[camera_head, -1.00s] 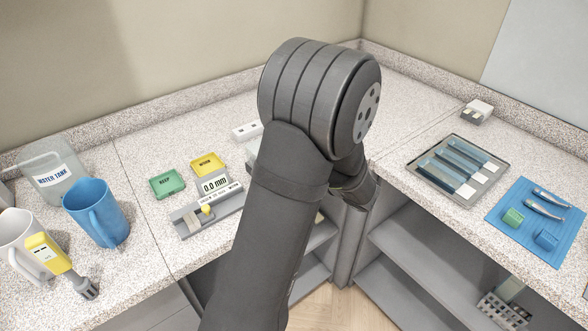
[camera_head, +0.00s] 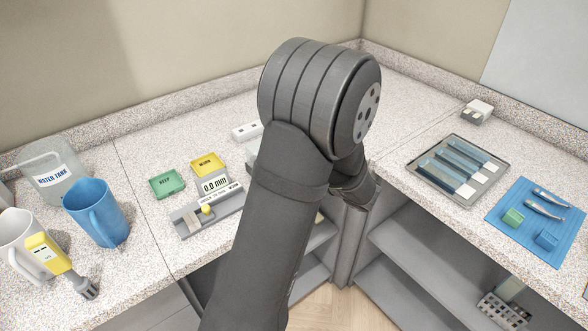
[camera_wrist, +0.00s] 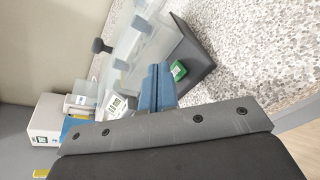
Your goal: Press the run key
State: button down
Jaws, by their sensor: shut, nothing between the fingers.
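In the wrist view, a small green key-like block (camera_wrist: 178,70) sits on a dark grey housing (camera_wrist: 198,62). Its marking is too small to read, so I cannot confirm that it is the run key. My gripper (camera_wrist: 155,69) is shut and empty. Its blue-grey fingers point toward the housing, with the tips just left of the green block in the picture. I cannot tell whether they touch anything. In the head view my arm hides the gripper and the green block.
A clear cover (camera_wrist: 138,48) with a dark knob (camera_wrist: 101,46) adjoins the housing. The head view shows a blue jug (camera_head: 97,213), a water tank (camera_head: 53,176), a gauge (camera_head: 208,212), a green tray (camera_head: 167,183), a yellow tray (camera_head: 208,164), a metal tray (camera_head: 421,183) and a blue mat (camera_head: 520,238).

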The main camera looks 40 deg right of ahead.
dwell(0.6)
jog(key=shift+w+f, duration=0.2)
jog(key=shift+f, duration=0.2)
jog(key=shift+w+f, duration=0.2)
jog(key=shift+f, duration=0.15)
dwell(0.6)
jog(key=shift+r, duration=0.1)
jog(key=shift+s+r, duration=0.45)
jog(key=shift+r, duration=0.15)
jog(key=shift+r, duration=0.1)
jog(key=shift+s+r, duration=0.4)
jog(key=shift+r, duration=0.3)
jog(key=shift+s+r, duration=0.4)
jog(key=shift+r, duration=0.3)
jog(key=shift+s+r, duration=0.4)
jog(key=shift+r, duration=0.3)
jog(key=shift+s+r, duration=0.45)
jog(key=shift+r, duration=0.4)
jog(key=shift+s+r, duration=0.45)
jog(key=shift+r, duration=0.4)
